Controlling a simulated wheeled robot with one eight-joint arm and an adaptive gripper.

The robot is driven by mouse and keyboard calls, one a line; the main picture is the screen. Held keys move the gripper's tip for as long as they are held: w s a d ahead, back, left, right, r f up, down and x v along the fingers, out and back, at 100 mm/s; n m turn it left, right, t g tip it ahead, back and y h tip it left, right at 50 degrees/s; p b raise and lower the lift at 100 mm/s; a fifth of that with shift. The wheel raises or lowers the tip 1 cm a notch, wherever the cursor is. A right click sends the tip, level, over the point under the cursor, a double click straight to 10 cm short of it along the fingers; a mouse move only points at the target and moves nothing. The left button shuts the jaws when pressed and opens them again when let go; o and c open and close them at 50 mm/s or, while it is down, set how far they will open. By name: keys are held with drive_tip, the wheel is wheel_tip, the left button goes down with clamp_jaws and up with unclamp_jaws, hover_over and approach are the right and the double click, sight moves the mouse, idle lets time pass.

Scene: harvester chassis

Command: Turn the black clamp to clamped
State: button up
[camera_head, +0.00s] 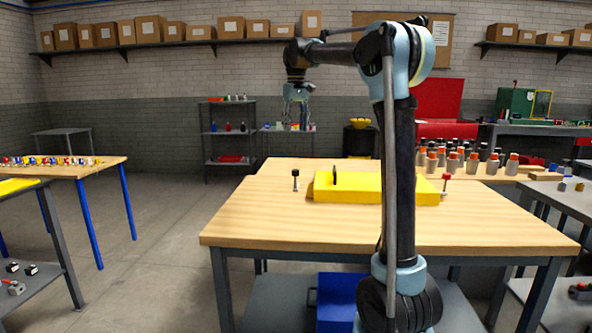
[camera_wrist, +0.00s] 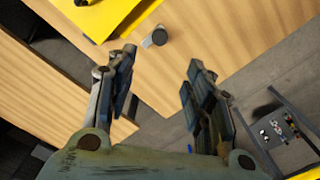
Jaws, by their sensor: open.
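The black clamp (camera_head: 295,178) stands upright on the wooden table, just left of the yellow plate (camera_head: 400,190). Its dark knob is at the top. In the wrist view a grey, round-ended clamp part (camera_wrist: 156,38) lies near the yellow plate's edge (camera_wrist: 120,18), beyond my fingertips. My gripper (camera_head: 298,118) hangs above and behind the black clamp in the head view, apart from it. In the wrist view my gripper (camera_wrist: 162,62) is open, with nothing between its fingers.
A red-topped clamp (camera_head: 446,179) stands at the plate's right end. A thin black piece (camera_head: 335,175) rises from the plate. Several orange-topped cylinders (camera_head: 472,162) stand at the back right. The table's front (camera_head: 300,230) is clear. A blue bin (camera_head: 337,302) sits below.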

sight(296, 170)
wheel_tip(296, 170, down, 17)
drive_tip(key=shift+w+f, duration=0.1)
drive_tip(key=shift+f, duration=0.05)
idle(0.5)
drive_tip(key=c, duration=1.1)
